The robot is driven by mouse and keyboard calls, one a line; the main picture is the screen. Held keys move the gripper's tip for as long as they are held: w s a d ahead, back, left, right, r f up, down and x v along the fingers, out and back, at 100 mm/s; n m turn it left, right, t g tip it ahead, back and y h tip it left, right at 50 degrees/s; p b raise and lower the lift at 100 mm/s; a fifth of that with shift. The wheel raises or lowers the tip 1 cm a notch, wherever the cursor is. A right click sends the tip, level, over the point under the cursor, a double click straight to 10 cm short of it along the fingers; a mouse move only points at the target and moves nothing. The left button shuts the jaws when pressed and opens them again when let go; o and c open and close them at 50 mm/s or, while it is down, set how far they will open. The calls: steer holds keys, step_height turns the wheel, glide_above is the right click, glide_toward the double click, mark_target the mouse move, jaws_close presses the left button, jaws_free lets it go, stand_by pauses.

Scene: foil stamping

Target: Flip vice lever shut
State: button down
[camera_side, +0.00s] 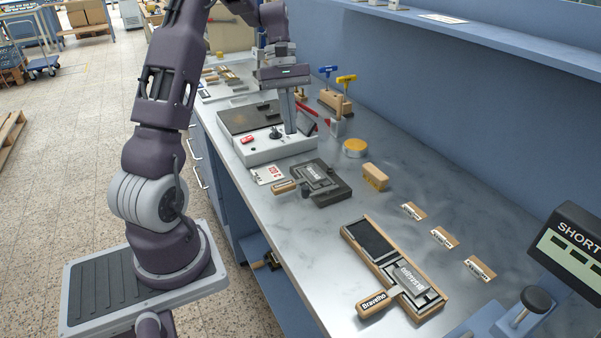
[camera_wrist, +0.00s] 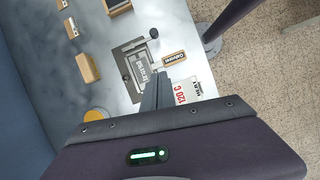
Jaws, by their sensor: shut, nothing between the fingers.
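The dark vice (camera_side: 335,191) sits on the marble bench, holding a metal type holder with lettering (camera_side: 314,176). The holder's wooden handle (camera_side: 284,187) sticks out to the left. In the wrist view the vice (camera_wrist: 129,72) shows from above, with a grey lever (camera_wrist: 139,43) ending in a dark knob (camera_wrist: 153,33) at its upper edge. The lever is too small to judge how far it is turned. My gripper (camera_side: 290,130) is shut and empty, pointing down over the white heater unit, behind the vice in the side view. Its fingers (camera_wrist: 160,82) also show below the vice in the wrist view.
The white heater unit (camera_side: 262,153) and a 120 C card (camera_side: 268,175) lie near the vice. A yellow tape roll (camera_side: 355,147) and wooden block (camera_side: 375,177) stand to its right. A wooden tray (camera_side: 352,232) with another holder lies in front. Bare marble separates them.

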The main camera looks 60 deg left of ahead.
steer(key=x, duration=0.9)
steer(key=shift+d+f, duration=0.1)
steer(key=shift+f, duration=0.1)
steer(key=d, duration=0.3)
steer(key=shift+s+d+f, duration=0.15)
steer(key=shift+s+f, duration=0.15)
steer(key=shift+d, duration=0.4)
steer(key=shift+s+d, duration=0.1)
